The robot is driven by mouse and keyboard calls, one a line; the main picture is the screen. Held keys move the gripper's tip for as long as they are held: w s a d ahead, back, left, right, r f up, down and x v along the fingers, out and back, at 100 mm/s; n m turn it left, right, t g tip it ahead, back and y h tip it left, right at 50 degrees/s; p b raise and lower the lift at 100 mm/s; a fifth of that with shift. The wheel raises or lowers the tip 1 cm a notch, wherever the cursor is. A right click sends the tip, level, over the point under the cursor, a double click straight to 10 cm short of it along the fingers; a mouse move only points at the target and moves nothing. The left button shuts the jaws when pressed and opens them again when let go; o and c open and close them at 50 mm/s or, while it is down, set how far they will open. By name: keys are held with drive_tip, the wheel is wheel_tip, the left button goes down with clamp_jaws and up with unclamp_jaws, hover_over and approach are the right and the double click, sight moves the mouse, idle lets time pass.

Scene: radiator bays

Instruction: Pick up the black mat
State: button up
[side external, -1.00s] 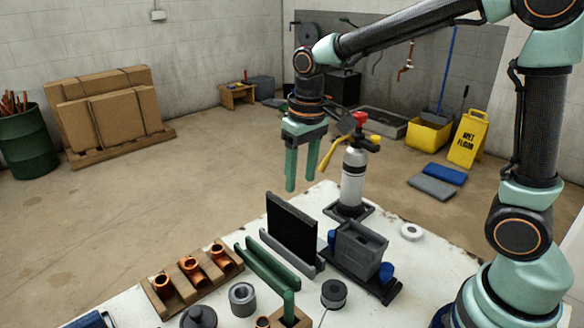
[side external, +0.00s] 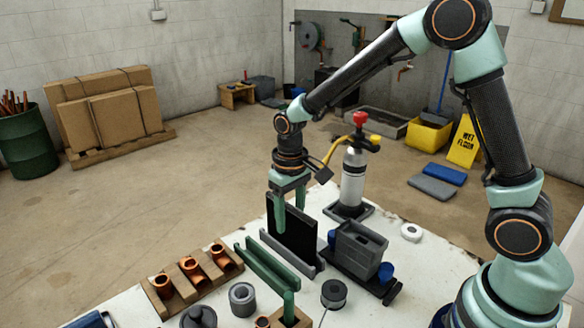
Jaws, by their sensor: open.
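The black mat (side external: 292,238) stands upright on its edge in a grey slotted holder (side external: 298,264) on the white table. My gripper (side external: 291,218) points down at the mat's upper part, with its green fingers apart. One finger shows in front of the mat's near face and the other shows behind its top edge. The mat appears to be between the fingers; I cannot tell whether either finger touches it. The mat's lower edge is hidden in the holder.
A green slotted rail (side external: 266,268) and copper fittings in a wooden rack (side external: 190,272) lie to the left. A grey box (side external: 360,248) stands close on the right, and a torch cylinder (side external: 353,180) stands behind. Tape rolls lie in front.

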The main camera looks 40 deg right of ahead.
sight(290, 228)
drive_tip(key=shift+f, duration=2)
clamp_jaws()
drive_tip(key=shift+r, duration=0.1)
wheel_tip(290, 228, up, 19)
drive_tip(key=a+f, duration=0.7)
drive_tip(key=f, duration=0.7)
drive_tip(key=shift+a+f, duration=0.15)
drive_tip(key=shift+a, duration=0.05)
